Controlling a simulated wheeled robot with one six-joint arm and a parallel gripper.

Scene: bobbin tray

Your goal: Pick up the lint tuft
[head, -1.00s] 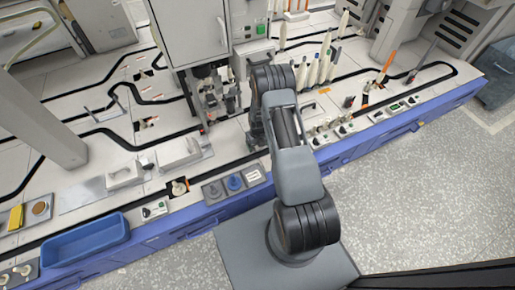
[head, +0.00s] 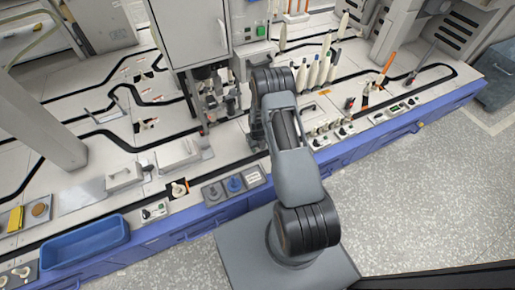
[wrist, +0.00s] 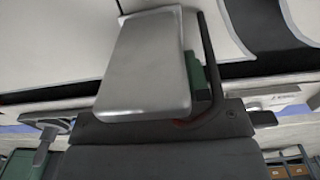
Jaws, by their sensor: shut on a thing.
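My gripper (wrist: 165,14) shows in the wrist view with dark fingers and a dark body below. A dark green patch shows beside the block's right edge. In the head view my arm reaches over the machine's front edge, and its own links largely hide the gripper. I cannot make out a lint tuft in either view; it may be hidden or too small to tell.
A blue tray (head: 86,262) stands at the front left of the white machine deck. Black curved tracks cross the deck. Several pale bobbins (head: 313,72) stand upright beyond my arm. A tall grey cabinet (head: 190,35) rises just left of it. Speckled floor is open at right.

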